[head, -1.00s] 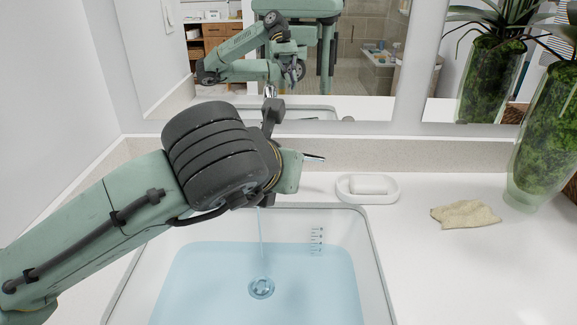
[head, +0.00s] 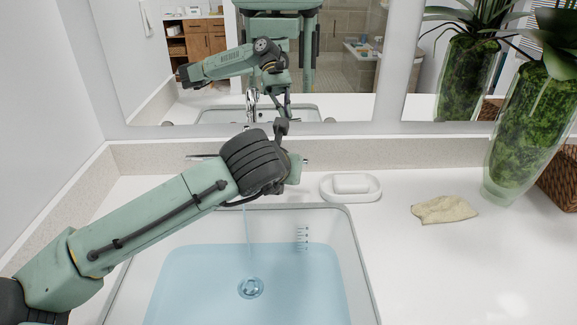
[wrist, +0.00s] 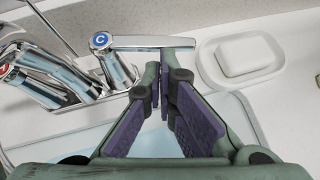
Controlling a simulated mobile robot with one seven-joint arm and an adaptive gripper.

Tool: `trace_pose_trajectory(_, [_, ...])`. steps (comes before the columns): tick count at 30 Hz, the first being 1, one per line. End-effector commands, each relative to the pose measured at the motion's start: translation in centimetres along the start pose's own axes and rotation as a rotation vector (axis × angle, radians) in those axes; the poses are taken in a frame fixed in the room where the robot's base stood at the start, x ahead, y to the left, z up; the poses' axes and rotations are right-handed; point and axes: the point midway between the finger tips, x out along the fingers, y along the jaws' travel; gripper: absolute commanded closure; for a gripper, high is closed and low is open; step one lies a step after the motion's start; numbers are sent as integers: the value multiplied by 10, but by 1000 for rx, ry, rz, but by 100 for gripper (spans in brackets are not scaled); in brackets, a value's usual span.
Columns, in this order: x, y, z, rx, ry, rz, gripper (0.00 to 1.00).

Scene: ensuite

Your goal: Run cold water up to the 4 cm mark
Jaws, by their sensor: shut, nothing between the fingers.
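The basin (head: 362,268) holds blue-tinted water (head: 200,285), and a thin stream (head: 247,225) falls into it. The depth scale (head: 303,238) is on the back wall; the waterline crosses its lower part, but its figures are too small to read. In the wrist view, the cold handle (wrist: 100,41) has a blue "C" cap and a chrome lever (wrist: 150,43) pointing right. My gripper (wrist: 165,75) is shut and empty, with its tips close to the lever's right part; I cannot tell if they touch. The head view hides the fingers behind my wrist.
The hot handle (wrist: 8,72) with a red cap and the chrome spout (wrist: 55,75) stand left of the cold handle. A white soap dish (head: 350,188), a beige cloth (head: 444,209) and a plant vase (head: 520,130) are on the right. A mirror (head: 180,75) stands behind.

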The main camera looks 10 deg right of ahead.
Motion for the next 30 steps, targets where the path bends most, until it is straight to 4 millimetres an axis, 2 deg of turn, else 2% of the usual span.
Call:
trace_pose_trajectory(9, [2, -2, 0, -7, 1, 12, 100])
trace_pose_trajectory(18, [12, -10, 9, -127, -1, 174, 100])
trace_pose_trajectory(30, [17, -11, 13, -136, 0, 183, 100])
